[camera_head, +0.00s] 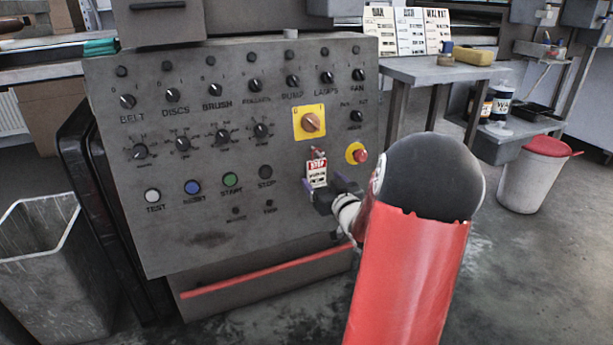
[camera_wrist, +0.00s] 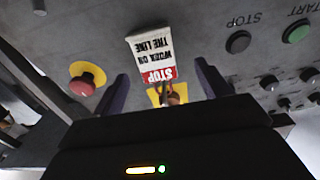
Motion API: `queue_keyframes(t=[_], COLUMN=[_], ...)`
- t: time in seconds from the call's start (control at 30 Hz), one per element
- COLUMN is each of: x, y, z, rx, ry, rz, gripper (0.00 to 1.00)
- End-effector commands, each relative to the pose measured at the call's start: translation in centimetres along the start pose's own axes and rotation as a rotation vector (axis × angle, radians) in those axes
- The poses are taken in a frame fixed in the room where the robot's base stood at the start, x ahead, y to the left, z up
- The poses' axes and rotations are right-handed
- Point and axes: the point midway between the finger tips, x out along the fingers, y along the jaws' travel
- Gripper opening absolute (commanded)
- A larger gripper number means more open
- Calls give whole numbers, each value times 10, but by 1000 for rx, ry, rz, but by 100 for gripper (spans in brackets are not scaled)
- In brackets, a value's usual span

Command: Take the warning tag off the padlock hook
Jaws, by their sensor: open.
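The warning tag (camera_head: 317,174) is a small white card with a red STOP band, hanging at its hook on the front of the grey control panel, below the yellow-backed rotary switch (camera_head: 310,121). In the wrist view the tag (camera_wrist: 151,53) appears upside down, between and beyond the two fingers. A reddish-brown piece at the padlock hook (camera_wrist: 170,92) shows just past the tag's red end, partly hidden by my gripper. My gripper (camera_head: 323,190) is open, its purple-grey fingers on either side of the tag's lower part. I cannot tell whether either finger touches it.
A red emergency button (camera_head: 360,155) on a yellow base protrudes to the right of the tag. Start (camera_head: 230,180) and stop (camera_head: 265,172) buttons lie to the left.

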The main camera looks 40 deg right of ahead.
Motion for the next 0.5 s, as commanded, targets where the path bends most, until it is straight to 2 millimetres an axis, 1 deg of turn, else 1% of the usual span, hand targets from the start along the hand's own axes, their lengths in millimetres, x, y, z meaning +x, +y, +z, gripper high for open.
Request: queue_keyframes(t=[0.3,0.4,0.5], x=[44,54,56], y=[5,5,5], z=[-4,-4,-5], rx=[1,0,-1], ry=[-1,-1,-2], rz=[-1,0,1], gripper=[76,76,76])
